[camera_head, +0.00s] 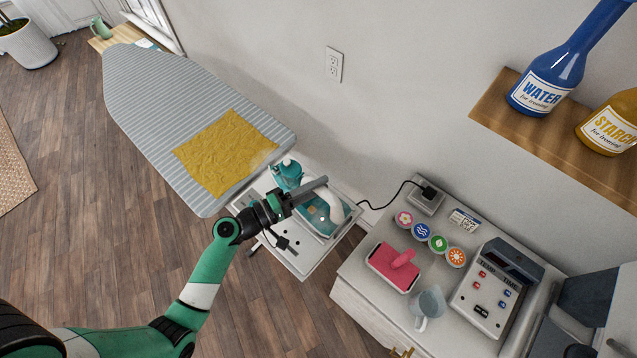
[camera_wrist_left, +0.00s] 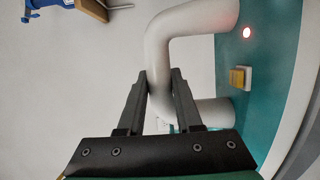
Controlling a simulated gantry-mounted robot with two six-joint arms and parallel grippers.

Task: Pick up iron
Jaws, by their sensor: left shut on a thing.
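The iron (camera_head: 318,219) is teal with a white handle (camera_head: 340,206). It sits on the white metal rest at the end of the ironing board in the head view. My left gripper (camera_head: 303,193) reaches over the iron and is shut on its handle. In the left wrist view the two dark fingers of my left gripper (camera_wrist_left: 160,92) stand on either side of the white handle (camera_wrist_left: 190,22). The teal body (camera_wrist_left: 260,75) with a lit red light lies to the right. My right gripper is not in view.
A striped ironing board (camera_head: 165,95) holds a crumpled yellow cloth (camera_head: 227,150). A wooden shelf (camera_head: 545,135) with bottles is above.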

